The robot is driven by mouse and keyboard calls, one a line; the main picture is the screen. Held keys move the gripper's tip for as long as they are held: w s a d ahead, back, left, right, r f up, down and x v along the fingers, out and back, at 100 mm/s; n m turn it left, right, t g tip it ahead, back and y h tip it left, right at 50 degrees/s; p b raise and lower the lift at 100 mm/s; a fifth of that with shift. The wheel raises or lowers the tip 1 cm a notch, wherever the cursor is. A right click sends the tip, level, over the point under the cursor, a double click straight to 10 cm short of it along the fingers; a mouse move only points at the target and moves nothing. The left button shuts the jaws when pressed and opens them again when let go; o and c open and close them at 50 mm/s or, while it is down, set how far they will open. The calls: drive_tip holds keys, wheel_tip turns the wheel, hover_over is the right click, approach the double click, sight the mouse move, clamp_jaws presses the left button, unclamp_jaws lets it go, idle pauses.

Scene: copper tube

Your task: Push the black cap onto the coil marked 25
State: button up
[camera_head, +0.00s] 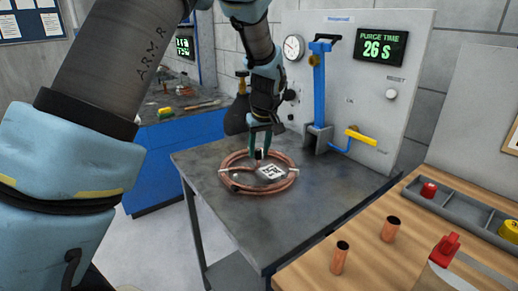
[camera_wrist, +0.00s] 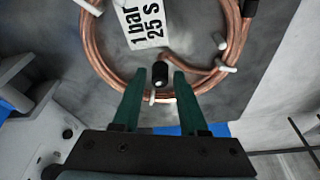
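The copper coil (camera_head: 291,184) lies on the dark metal table, with a white tag (camera_head: 271,172). In the wrist view the coil (camera_wrist: 88,52) shows its tag (camera_wrist: 142,22) reading "1 bar 25 S". A black cap (camera_wrist: 160,72) is between my gripper's fingertips (camera_wrist: 158,74), close to the coil's inner tube end; whether it is seated on it I cannot tell. Narrow gaps show between the cap and both fingers, so my gripper looks open around it. In the head view my gripper (camera_head: 260,150) is low over the coil's far side. Another black end piece (camera_wrist: 249,7) is on the coil's other end.
Behind the table (camera_head: 222,161) is a grey panel with a gauge (camera_head: 293,47), blue clamp (camera_head: 319,85), yellow-handled valve (camera_head: 361,137) and a display (camera_head: 381,47) reading "PURGE TIME 26 S". On the wooden bench are copper pieces (camera_head: 340,257) and a grey tray (camera_head: 458,212).

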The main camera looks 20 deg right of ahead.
drive_tip(key=shift+o, duration=1)
drive_tip(key=shift+r, duration=0.1)
drive_tip(key=b+v, duration=0.2)
drive_tip(key=v, duration=0.8)
drive_tip(key=shift+r, duration=0.3)
drive_tip(key=w+a+f, duration=0.2)
drive_tip(key=a+f, duration=0.1)
drive_tip(key=a, duration=0.8)
drive_tip(key=s+a+f, duration=0.2)
drive_tip(key=s+a, duration=0.1)
drive_tip(key=a, duration=0.5)
drive_tip(key=s+a+f+g, duration=0.1)
drive_tip(key=s+a+f, duration=0.1)
drive_tip(key=a, duration=0.7)
drive_tip(key=s+a+f, duration=0.3)
drive_tip(key=s+a, duration=0.1)
drive_tip(key=a, duration=0.4)
drive_tip(key=shift+s+a+g, duration=0.15)
drive_tip(key=shift+s+g, duration=0.1)
drive_tip(key=shift+g, duration=0.05)
